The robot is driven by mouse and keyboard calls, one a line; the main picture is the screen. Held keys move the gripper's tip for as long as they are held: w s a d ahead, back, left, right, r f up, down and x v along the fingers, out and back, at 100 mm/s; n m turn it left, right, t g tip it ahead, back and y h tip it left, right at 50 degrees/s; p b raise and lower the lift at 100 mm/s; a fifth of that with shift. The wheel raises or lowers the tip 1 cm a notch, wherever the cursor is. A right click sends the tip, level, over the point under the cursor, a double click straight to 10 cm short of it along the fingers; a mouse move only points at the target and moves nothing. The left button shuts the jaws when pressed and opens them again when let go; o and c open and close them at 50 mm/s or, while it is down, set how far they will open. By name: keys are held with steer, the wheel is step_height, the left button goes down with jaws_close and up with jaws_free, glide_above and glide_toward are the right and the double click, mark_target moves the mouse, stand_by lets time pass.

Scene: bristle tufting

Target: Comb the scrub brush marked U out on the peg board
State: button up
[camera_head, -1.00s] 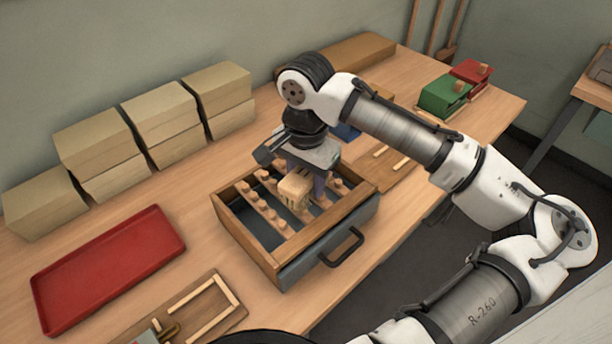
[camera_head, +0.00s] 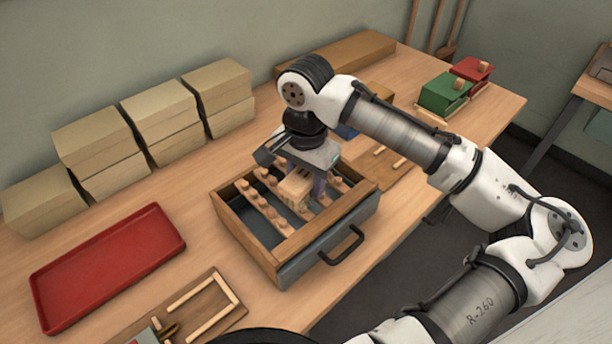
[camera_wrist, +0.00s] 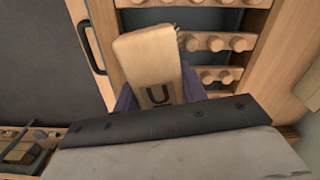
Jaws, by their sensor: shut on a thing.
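The scrub brush marked U (camera_wrist: 150,62) is a pale wooden block with a dark U on its top face. In the head view the brush (camera_head: 296,187) is between my fingers, over the peg board. My gripper (camera_head: 305,183) is shut on it. The peg board (camera_head: 262,206) is a wooden frame with several rows of round pegs and a dark handle on its front. In the wrist view the pegs (camera_wrist: 215,42) show right beside the brush. The brush's bristles are mostly hidden, and I cannot tell how deep they sit among the pegs.
An empty red tray (camera_head: 110,265) lies at the left. Stacked tan blocks (camera_head: 160,120) stand along the wall. A wooden fixture (camera_head: 195,310) is at the front. Green (camera_head: 445,93) and red (camera_head: 472,72) boxes are at the back right.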

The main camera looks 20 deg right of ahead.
steer(key=shift+f, duration=0.2)
steer(key=shift+w, duration=0.1)
